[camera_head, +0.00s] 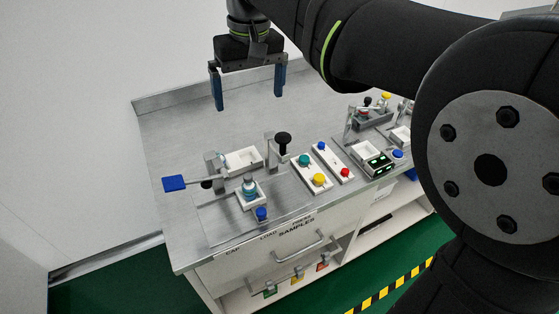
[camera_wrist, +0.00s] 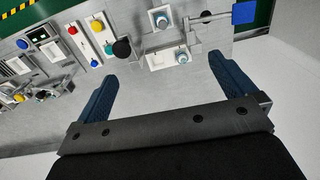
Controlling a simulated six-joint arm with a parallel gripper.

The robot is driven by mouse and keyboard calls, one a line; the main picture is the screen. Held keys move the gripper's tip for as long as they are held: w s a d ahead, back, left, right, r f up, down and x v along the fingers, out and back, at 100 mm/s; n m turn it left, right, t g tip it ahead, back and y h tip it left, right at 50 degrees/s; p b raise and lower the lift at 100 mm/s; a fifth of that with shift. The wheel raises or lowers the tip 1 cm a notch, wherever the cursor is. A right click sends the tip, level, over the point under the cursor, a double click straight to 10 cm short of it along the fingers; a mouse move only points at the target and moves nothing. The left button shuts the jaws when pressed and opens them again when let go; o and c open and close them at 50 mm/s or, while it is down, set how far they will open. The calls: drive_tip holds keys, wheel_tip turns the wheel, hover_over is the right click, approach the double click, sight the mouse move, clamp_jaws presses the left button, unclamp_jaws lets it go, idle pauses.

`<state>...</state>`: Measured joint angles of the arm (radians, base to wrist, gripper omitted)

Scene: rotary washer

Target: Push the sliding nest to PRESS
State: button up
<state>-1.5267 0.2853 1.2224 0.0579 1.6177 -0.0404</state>
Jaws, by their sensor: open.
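A small white nest (camera_head: 243,204) holding a ringed, teal-and-silver part (camera_head: 249,187) sits on the plate on the bench, behind the front-edge labels. The labels appear to read CAP, LOAD and PRESS from left to right; PRESS (camera_head: 302,220) is small and hard to read. The nest appears nearest LOAD (camera_head: 268,237). A white nest also shows at the top of the wrist view (camera_wrist: 160,10). A blue knob (camera_head: 262,214) stands in front of the nest. My gripper (camera_head: 249,103) is open and empty, high above the back of the bench, apart from everything.
A blue paddle on a rod (camera_head: 173,183) sticks out left of the nest. A white tray (camera_head: 243,159) lies behind it, and a black-knobbed lever (camera_head: 283,139) rises to its right. Button boxes (camera_head: 312,172) and another station (camera_head: 370,158) are further right. The back-left bench is clear.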

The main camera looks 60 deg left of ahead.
drive_tip(key=shift+c, duration=0.2)
drive_tip(key=c, duration=1.1)
drive_tip(key=n, duration=0.9)
approach(261, 211)
drive_tip(key=shift+t, duration=0.3)
drive_tip(key=f, duration=0.8)
drive_tip(key=shift+s+a+f, duration=0.1)
drive_tip(key=shift+s+f, duration=0.15)
drive_tip(key=shift+c, duration=0.2)
